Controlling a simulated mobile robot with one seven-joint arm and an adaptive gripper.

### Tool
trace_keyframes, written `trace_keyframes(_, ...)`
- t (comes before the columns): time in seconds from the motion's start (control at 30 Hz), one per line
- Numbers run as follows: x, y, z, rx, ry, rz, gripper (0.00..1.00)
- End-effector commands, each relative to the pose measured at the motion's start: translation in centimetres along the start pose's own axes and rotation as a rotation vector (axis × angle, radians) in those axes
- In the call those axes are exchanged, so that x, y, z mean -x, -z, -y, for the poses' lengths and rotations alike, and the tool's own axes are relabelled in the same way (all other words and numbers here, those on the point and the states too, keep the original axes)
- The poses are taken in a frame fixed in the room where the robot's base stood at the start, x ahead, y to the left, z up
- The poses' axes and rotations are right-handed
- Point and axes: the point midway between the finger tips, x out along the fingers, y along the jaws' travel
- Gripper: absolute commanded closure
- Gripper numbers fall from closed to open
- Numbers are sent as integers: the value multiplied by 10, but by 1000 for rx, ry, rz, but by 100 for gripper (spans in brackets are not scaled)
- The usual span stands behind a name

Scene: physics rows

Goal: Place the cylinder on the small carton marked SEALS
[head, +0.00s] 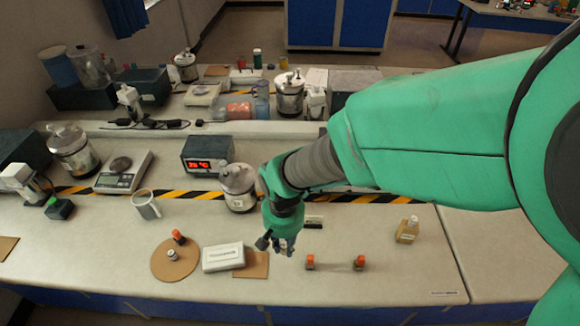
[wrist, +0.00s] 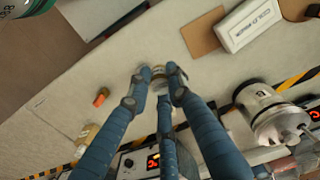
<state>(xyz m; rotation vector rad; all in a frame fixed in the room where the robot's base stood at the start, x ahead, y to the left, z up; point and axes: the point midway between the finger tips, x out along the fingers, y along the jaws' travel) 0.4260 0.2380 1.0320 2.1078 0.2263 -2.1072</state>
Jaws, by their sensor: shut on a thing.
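My gripper (head: 284,246) is over the front part of the bench, pointing down. In the wrist view its fingers (wrist: 158,75) are closed around a small pale metallic thing (wrist: 157,69), seemingly the cylinder, mostly hidden by the fingers. In the head view the held thing cannot be made out. I cannot read SEALS on either.
A round cork mat (head: 175,259) bears small items at left. A metal canister (head: 238,188) stands behind. The bench's front right is clear.

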Motion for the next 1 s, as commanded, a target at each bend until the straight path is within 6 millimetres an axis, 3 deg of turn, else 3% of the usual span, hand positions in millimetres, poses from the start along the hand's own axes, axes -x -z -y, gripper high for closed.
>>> trace_keyframes(0.13,22,1,0,0,1,-3,100)
trace_keyframes(0.63,32,45,3,27,0,0,100)
trace_keyframes(1.0,47,115,2,70,1,2,100)
